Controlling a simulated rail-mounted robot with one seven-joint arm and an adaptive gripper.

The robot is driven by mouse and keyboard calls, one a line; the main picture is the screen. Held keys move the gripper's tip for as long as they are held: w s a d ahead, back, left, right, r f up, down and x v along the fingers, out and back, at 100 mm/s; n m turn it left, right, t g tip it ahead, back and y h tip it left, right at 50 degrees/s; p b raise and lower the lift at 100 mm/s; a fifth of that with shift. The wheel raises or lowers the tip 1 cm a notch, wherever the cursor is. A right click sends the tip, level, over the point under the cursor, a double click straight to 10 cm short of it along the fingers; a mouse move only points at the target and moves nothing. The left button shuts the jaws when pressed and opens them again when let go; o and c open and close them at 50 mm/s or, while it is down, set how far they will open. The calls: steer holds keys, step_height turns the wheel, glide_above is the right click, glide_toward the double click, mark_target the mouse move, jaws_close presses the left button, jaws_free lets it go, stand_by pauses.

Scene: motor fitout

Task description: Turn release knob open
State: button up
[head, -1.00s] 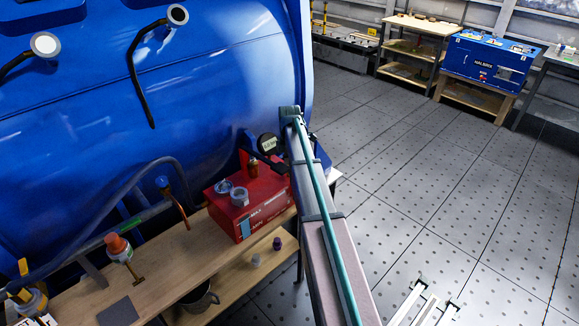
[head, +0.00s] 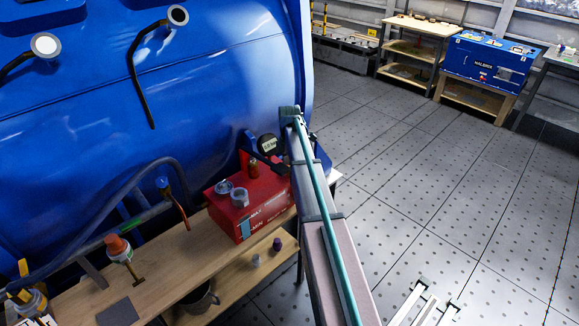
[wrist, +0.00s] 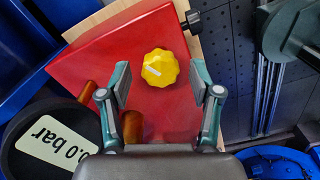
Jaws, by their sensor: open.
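A yellow lobed knob (wrist: 160,68) with a white pointer mark sits on the red box (wrist: 125,75) in the wrist view. I take it for the release knob. My gripper (wrist: 162,88) is open, with one finger on each side of the knob and visible gaps between the fingers and the knob. Nothing is held. In the head view the red box (head: 262,198) stands on the wooden bench, but I cannot make out the yellow knob there.
A round black gauge reading 0.0 bar (wrist: 52,145) is close to my left finger. A black side knob (wrist: 191,20) sticks out at the red box's edge. A large blue tank (head: 220,75) rises behind the wooden bench (head: 165,265). The floor to the right is mostly clear.

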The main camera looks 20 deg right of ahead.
step_height(320, 180, up, 12)
stand_by(0.5)
steer(key=shift+d, duration=0.1)
